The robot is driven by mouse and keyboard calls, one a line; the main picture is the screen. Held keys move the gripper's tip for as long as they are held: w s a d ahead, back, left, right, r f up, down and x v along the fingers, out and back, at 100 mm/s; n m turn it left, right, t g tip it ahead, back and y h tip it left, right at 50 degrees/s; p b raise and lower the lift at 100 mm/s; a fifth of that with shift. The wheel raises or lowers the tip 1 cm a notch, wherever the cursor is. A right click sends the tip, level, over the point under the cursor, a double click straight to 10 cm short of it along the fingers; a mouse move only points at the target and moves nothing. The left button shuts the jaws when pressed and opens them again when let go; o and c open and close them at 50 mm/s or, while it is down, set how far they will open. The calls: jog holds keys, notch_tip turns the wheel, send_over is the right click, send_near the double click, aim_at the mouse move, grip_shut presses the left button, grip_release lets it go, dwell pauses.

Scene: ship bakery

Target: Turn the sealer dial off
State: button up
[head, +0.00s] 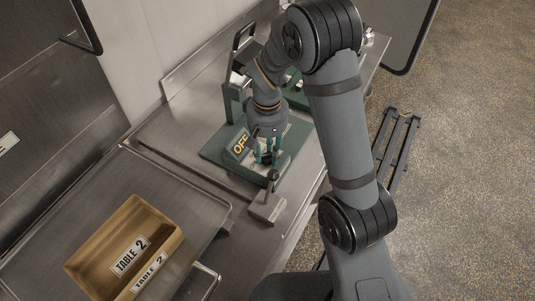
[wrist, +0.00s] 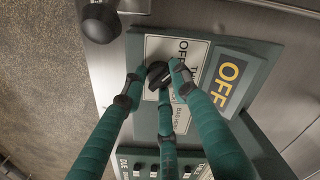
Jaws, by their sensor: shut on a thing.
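The sealer (head: 215,150) is a dark green unit on the metal counter, with a panel that reads OFF in yellow (head: 240,145). The OFF panel (wrist: 229,82) also shows in the wrist view, right of a white label plate (wrist: 197,55). The black sealer dial (wrist: 158,74) sits on that plate, and its pointer lies at a slant. My gripper (head: 268,156) reaches down over the sealer. In the wrist view, the dark tips of its teal fingers (wrist: 160,84) are shut around the dial. The fingers partly hide the dial and its label.
A lever with a dark ball knob (head: 272,175) stands on a metal block (head: 267,208) just in front of the sealer. A wooden box marked TABLE 2 (head: 88,262) sits on a tray at lower left. An upright frame (head: 233,90) rises behind the sealer.

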aim_at(267, 154)
jog(key=shift+w+r+n, duration=0.1)
jog(key=shift+w+n, duration=0.1)
jog(key=shift+n, duration=1)
jog(key=shift+a, duration=0.1)
jog(key=o, duration=1.1)
jog(key=shift+o, duration=0.2)
jog(key=shift+s, duration=0.1)
notch_tip(267, 154, up, 12)
